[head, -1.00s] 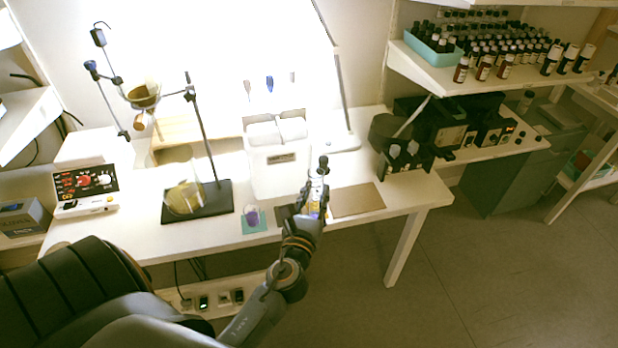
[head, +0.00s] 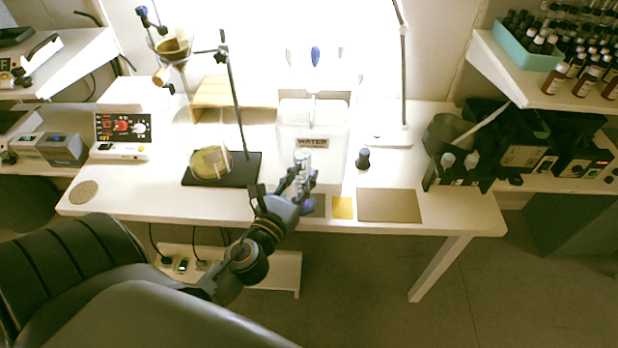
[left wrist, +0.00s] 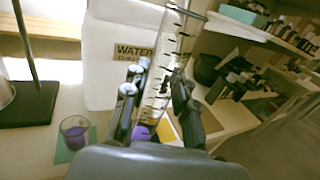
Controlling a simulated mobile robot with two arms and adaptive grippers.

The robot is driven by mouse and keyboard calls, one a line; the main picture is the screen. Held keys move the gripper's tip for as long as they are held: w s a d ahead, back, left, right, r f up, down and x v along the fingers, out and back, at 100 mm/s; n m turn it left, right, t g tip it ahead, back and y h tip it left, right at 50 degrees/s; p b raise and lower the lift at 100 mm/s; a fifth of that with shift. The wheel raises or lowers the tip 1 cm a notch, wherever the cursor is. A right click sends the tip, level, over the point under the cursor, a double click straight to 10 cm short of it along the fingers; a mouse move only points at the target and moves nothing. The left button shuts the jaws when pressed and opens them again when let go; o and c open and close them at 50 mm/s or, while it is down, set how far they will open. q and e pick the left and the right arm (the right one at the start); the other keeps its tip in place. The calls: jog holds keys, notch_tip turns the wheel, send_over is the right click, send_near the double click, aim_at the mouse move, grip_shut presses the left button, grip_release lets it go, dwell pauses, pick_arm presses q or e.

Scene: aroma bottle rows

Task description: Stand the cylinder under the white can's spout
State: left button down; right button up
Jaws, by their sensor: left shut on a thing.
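The clear graduated cylinder (head: 303,160) is held in my left gripper (head: 297,186), in front of the white can (head: 312,128). My left gripper shows in the left wrist view (left wrist: 158,102), its fingers shut on either side of the cylinder (left wrist: 172,55). The cylinder has a purple base (head: 306,201) and looks roughly upright; whether the base touches the table is unclear. The can, labelled WATER, also shows behind the cylinder in the left wrist view (left wrist: 108,75). I cannot make out its spout. My right gripper is out of view.
A stand with a dark base (head: 250,168) is left of the can. A small dark bottle (head: 363,158), a yellow square (head: 342,208) and a brown mat (head: 390,205) are to the right.

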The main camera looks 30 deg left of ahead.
pick_arm(q)
jog(key=w+a+f+b, duration=0.2)
jog(key=w+f+b, duration=0.3)
jog(key=f, duration=0.5)
jog(key=shift+w+a+f, duration=0.15)
jog(key=shift+w+a, duration=0.15)
jog(key=shift+w, duration=0.9)
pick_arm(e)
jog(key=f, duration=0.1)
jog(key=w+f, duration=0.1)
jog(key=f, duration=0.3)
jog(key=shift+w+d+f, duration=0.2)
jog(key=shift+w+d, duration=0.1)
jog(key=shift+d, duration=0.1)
pick_arm(q)
jog(key=shift+f+b, duration=0.1)
jog(key=shift+b, duration=0.25)
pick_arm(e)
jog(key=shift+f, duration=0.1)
pick_arm(q)
jog(key=shift+f, duration=0.2)
jog(key=c, duration=1.2)
grip_release()
jog(key=shift+r, duration=0.1)
jog(key=shift+o, duration=0.7)
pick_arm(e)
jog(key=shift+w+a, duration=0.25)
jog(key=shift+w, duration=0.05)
